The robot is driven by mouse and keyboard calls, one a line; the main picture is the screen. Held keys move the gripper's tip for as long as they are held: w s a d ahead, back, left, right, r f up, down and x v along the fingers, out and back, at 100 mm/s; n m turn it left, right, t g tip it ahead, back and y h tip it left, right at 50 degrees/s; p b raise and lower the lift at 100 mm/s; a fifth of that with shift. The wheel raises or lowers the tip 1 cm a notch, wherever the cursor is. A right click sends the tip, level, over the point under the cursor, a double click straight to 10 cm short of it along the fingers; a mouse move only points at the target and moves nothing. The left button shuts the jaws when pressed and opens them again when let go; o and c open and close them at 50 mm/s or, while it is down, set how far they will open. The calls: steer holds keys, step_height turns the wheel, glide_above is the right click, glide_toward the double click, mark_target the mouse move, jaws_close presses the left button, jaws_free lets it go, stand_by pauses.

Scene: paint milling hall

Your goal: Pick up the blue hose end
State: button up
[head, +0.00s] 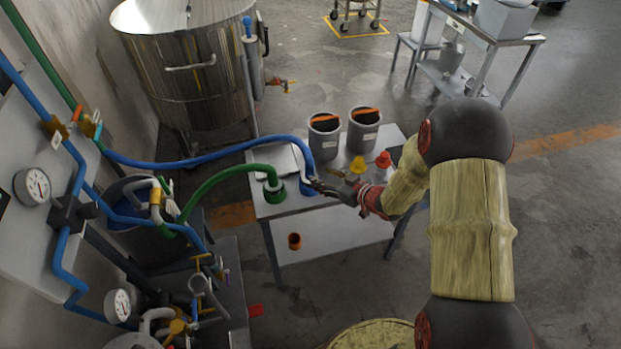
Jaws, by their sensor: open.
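The blue hose (205,161) runs from the pipework on the left across to the small grey table. Its blue end (308,172) bends down over the table's left part, at a blue base or holder (307,188). My gripper (318,184) reaches in from the right, low over the table, with its fingertips right beside the blue hose end. It is open. Whether the fingers touch the hose or straddle it is too small to tell. The fingers partly hide the lower hose end.
A green hose (215,181) ends in a green holder (274,193) just left. Two grey buckets (324,143) stand behind. Yellow (358,166) and red (383,160) pieces lie to the right. A steel tank (190,75) stands back left.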

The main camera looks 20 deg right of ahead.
mark_target(313, 172)
steer(key=shift+w+a+r, duration=0.2)
steer(key=shift+w, duration=0.05)
steer(key=b+x, duration=0.3)
steer(key=x, duration=0.4)
steer(key=shift+w+f, duration=0.2)
steer(key=shift+r, duration=0.1)
steer(key=shift+c, duration=1.2)
jaws_close()
